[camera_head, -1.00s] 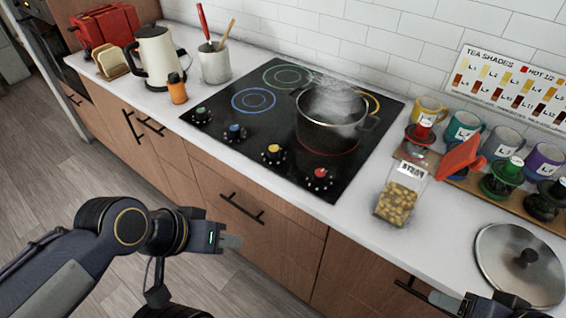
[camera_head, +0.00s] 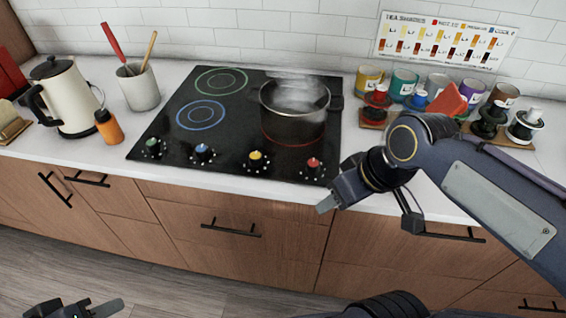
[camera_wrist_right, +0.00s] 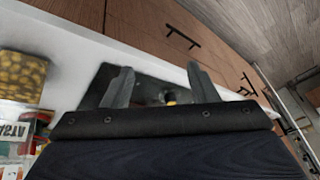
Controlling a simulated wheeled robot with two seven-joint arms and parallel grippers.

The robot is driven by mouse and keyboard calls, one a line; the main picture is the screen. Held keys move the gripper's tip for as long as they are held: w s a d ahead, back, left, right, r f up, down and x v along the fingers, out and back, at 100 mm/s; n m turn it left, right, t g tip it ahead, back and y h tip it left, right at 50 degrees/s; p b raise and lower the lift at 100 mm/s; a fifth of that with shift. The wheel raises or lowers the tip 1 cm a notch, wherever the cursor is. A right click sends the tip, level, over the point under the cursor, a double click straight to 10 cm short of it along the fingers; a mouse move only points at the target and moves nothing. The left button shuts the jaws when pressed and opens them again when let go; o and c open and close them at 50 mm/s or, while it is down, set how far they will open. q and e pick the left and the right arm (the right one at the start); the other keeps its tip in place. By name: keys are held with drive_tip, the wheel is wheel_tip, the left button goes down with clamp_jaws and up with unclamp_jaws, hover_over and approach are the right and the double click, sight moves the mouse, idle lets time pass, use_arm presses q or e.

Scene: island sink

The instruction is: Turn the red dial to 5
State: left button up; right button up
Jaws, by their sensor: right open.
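The red dial (camera_head: 313,165) is at the front right of the black cooktop (camera_head: 235,135), ringed by small pale marks; its setting is too small to read. My right gripper (camera_head: 324,205) is just in front of the counter edge, below and slightly right of the red dial, apart from it. My left gripper (camera_head: 92,310) shows only partly at the bottom left edge, away from the counter.
Green (camera_head: 152,147), blue (camera_head: 204,152) and yellow (camera_head: 258,160) dials line the cooktop front. A steaming pot (camera_head: 292,120) stands on the red-ringed burner behind the red dial. A jar (camera_wrist_right: 22,75) shows in the right wrist view. Mugs (camera_head: 404,84) stand at the back right.

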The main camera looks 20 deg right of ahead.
drive_tip(key=w+d+n+g+h+b, duration=0.1)
drive_tip(key=w+d+n+g+b, duration=0.1)
drive_tip(key=w+n, duration=0.45)
drive_tip(key=n+g+h+b, duration=0.2)
drive_tip(key=n, duration=0.1)
hover_over(313, 163)
drive_tip(key=shift+f, duration=1.1)
wheel_tip(313, 163, down, 7)
drive_tip(key=shift+f+b, duration=0.2)
drive_tip(key=shift+b, duration=0.4)
drive_tip(key=c, duration=1)
drive_tip(key=shift+o, duration=0.2)
